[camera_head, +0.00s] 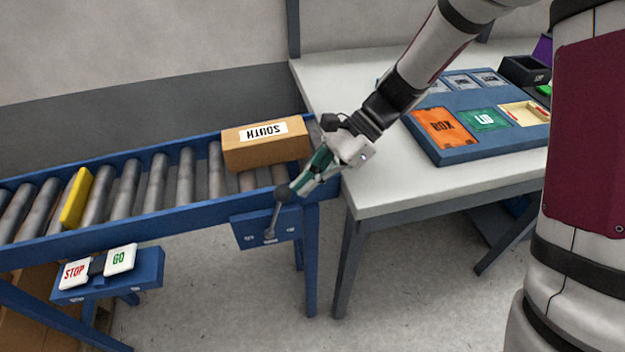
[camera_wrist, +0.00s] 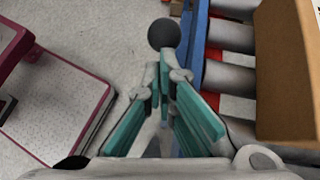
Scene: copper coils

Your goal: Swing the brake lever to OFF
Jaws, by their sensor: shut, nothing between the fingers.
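The brake lever is a metal rod with a dark ball knob (camera_head: 283,193), mounted on a blue plate (camera_head: 254,236) on the conveyor's side near its right end. The rod runs up from a low pivot and leans slightly right. The plate's small labels are unreadable. My gripper (camera_head: 298,187), with green finger pads, is shut and empty, its tips right at the knob from the upper right. In the wrist view the knob (camera_wrist: 164,34) shows just beyond the fingertips (camera_wrist: 163,72). I cannot tell whether they touch it. The knob is not between the fingers.
A brown box (camera_head: 265,148) labelled SOUTH, upside down, sits on the rollers just behind my gripper. A yellow piece (camera_head: 76,198) lies farther left. STOP (camera_head: 74,273) and GO (camera_head: 120,259) buttons stand in front. A white table (camera_head: 400,190) with a blue tray (camera_head: 455,157) is right.

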